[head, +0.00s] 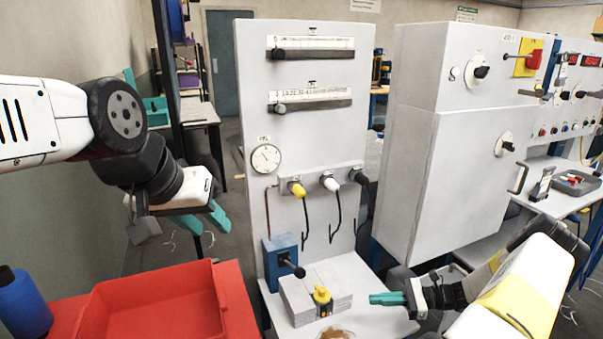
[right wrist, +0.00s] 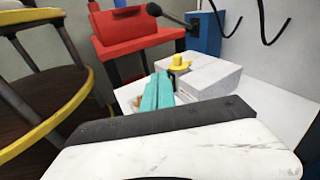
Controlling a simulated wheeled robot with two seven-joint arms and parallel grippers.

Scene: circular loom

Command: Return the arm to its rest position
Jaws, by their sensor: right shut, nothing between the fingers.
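My right gripper (head: 372,299) is in the lower right of the head view, its teal fingers pointing left. In the right wrist view its fingers (right wrist: 157,92) lie together with nothing between them. They are near a grey block (head: 335,290) with a yellow-capped fitting (head: 322,297) on the white bench, apart from it in the head view. My left gripper (head: 218,218) hangs at the left, above and behind the red tray. A teal finger shows, but its opening is not clear. No object is visible in it.
A red tray (head: 95,290) and a blue bottle (head: 22,305) stand at lower left. A white panel (head: 305,120) with a gauge and hoses rises behind the bench. A grey cabinet (head: 440,160) stands to its right, behind my right arm. A yellow-rimmed round frame (right wrist: 50,135) shows in the right wrist view.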

